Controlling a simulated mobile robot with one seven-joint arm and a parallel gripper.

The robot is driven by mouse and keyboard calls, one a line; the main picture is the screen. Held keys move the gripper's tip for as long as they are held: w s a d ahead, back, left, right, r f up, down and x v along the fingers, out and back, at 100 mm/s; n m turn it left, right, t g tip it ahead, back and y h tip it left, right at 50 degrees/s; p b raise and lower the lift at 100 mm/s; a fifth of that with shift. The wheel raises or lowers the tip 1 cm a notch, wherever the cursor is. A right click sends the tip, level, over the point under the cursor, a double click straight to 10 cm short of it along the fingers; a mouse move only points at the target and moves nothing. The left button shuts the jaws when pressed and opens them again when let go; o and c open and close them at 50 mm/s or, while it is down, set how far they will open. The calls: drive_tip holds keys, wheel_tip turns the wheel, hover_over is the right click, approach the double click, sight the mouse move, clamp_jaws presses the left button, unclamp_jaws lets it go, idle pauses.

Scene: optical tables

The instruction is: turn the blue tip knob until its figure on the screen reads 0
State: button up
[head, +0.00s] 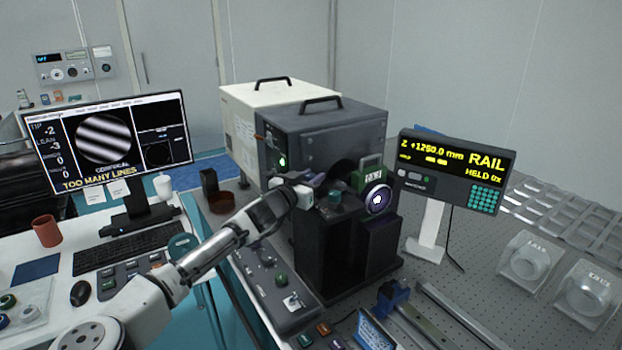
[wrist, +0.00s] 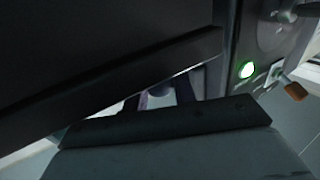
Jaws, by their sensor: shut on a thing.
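The screen (head: 108,140) at the left shows striped fringes. Its TIP figure reads -2, the one below it, apparently LEAN, reads -3, and yellow words say TOO MANY LINES. My gripper (head: 314,184) is at the near side of the dark instrument mount, shut on what looks like the blue tip knob (head: 318,179). Only a small blue-grey part of the knob shows; the fingers hide the rest. In the wrist view, my gripper's dark jaws (wrist: 160,98) fill much of the picture, with a small purplish piece between them.
A dark grey box (head: 330,130) stands behind the gripper. A round lens mount (head: 378,199) and a teal knob (head: 335,197) are close on its right. A control panel (head: 262,285) lies below my arm.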

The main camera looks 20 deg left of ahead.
drive_tip(key=m+g+h, duration=0.2)
drive_tip(key=h, duration=0.1)
drive_tip(key=m+g+h, duration=0.1)
drive_tip(key=m+h, duration=0.2)
drive_tip(key=h, duration=0.1)
drive_tip(key=shift+a+g+h, duration=0.1)
drive_tip(key=shift+g+h, duration=0.2)
drive_tip(key=shift+g, duration=0.1)
drive_tip(key=shift+m+g+h, duration=1.3)
drive_tip(key=shift+m+g, duration=0.1)
drive_tip(key=shift+m+g+h+b, duration=0.4)
drive_tip(key=shift+m+g+b, duration=0.1)
drive_tip(key=shift+g, duration=0.1)
drive_tip(key=o, duration=1)
drive_tip(key=shift+c, duration=0.2)
